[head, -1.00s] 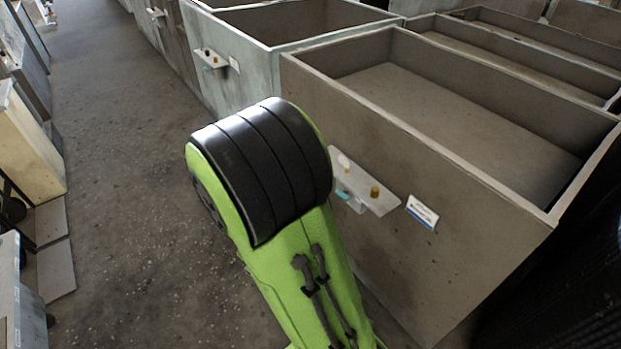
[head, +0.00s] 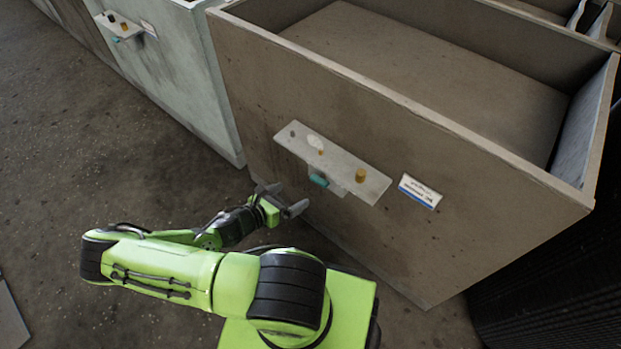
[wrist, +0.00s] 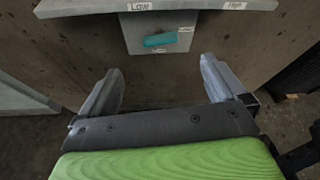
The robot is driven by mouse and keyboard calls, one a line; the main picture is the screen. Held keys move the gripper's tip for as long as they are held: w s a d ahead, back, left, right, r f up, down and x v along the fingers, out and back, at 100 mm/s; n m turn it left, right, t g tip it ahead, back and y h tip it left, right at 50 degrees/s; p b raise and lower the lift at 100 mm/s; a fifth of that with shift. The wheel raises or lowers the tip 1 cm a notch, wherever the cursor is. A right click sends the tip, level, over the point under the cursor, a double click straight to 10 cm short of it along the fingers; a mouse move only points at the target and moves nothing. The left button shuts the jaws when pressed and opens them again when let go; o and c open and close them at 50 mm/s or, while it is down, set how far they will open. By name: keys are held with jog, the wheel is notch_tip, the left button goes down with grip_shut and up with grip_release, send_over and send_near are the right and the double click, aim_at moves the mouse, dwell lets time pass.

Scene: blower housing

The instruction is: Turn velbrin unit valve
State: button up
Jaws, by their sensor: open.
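A teal valve handle (head: 318,180) sits under a small grey shelf panel (head: 335,162) on the front wall of a brown open-topped unit (head: 420,215). In the wrist view the teal handle (wrist: 160,40) lies nearly level on a grey block, below the labels "Low" and "High". My gripper (head: 288,200) is open and empty, a little below and left of the handle. In the wrist view the two fingers of my gripper (wrist: 160,85) stand apart with the handle above the gap between them, not touching it.
The panel also bears two brass knobs (head: 360,175) and a white oval piece (head: 315,142). A white label plate (head: 419,191) is to its right. A pale unit (head: 180,75) with a similar panel stands at left. The concrete floor (head: 60,140) at left is clear.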

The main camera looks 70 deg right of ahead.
aim_at(319, 181)
jog(key=b+x, duration=0.2)
jog(key=x, duration=1)
jog(key=shift+s+d+f, duration=0.1)
jog(key=shift+d+f, duration=0.2)
jog(key=c, duration=1.1)
jog(key=shift+o, duration=0.2)
jog(key=shift+a+r+m+p, duration=0.1)
jog(key=shift+r+m+p, duration=0.05)
jog(key=shift+m+p, duration=0.2)
jog(key=shift+m+t, duration=0.45)
jog(key=shift+t, duration=0.05)
jog(key=o, duration=1.1)
jog(key=shift+c, duration=0.2)
jog(key=shift+a, duration=0.1)
